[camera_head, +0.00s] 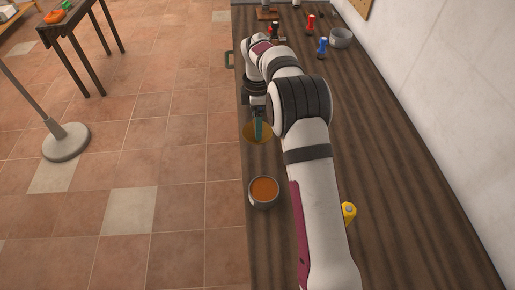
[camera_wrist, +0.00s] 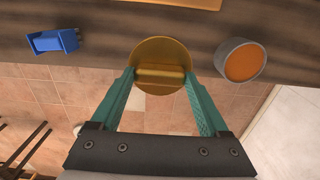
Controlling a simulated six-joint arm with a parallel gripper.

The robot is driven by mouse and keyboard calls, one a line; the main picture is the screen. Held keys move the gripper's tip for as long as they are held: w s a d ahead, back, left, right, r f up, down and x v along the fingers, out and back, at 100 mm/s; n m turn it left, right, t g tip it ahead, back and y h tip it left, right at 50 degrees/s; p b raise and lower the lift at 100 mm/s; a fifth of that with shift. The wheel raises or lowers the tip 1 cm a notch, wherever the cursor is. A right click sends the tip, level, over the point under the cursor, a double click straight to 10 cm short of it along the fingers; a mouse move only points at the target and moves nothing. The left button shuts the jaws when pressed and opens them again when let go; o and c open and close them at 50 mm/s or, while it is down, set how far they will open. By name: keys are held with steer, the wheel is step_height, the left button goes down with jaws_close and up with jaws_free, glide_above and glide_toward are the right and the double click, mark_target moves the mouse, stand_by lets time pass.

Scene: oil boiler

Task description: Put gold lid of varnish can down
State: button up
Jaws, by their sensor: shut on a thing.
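The gold lid (camera_head: 249,134) is round and flat, with a raised bar across its middle; it also shows in the wrist view (camera_wrist: 160,51). My gripper (camera_wrist: 160,76) is shut on this bar, with one teal finger at each end. In the head view my gripper (camera_head: 258,137) points down at the lid near the counter's left edge. In the wrist view part of the lid shows past the counter edge, against the floor. I cannot tell whether the lid touches the counter. The open varnish can (camera_head: 264,192), grey with orange-brown contents, stands nearer the head camera; it also shows in the wrist view (camera_wrist: 241,62).
The dark wooden counter (camera_head: 400,150) is largely bare to the right of my arm. A yellow object (camera_head: 348,211) stands beside my arm. Red (camera_head: 310,22) and blue (camera_head: 322,47) handled items and a grey pot (camera_head: 341,38) stand at the far end. A blue object (camera_wrist: 53,41) shows in the wrist view.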

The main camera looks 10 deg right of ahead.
step_height(320, 180, down, 9)
steer(key=shift+r, duration=0.1)
steer(key=o, duration=1.2)
step_height(320, 180, up, 12)
steer(key=shift+r, duration=0.1)
steer(key=s+d+r+m, duration=0.1)
steer(key=s+r+m, duration=0.35)
steer(key=s, duration=0.35)
steer(key=s+r+m+y, duration=0.1)
steer(key=s+r+m, duration=0.2)
steer(key=s+m, duration=0.45)
steer(key=s+d+r+m, duration=0.1)
steer(key=s+r+m, duration=0.25)
steer(key=s, duration=0.65)
steer(key=s+f+m, duration=0.1)
steer(key=s+m, duration=0.1)
steer(key=s, duration=0.2)
steer(key=s+f+m, duration=0.1)
steer(key=s+m, duration=0.2)
steer(key=s, duration=0.2)
steer(key=s+a+f+m, duration=0.1)
steer(key=s+f+m, duration=0.1)
steer(key=s+m, duration=0.1)
steer(key=shift+s+y, duration=0.4)
steer(key=shift+s, duration=0.45)
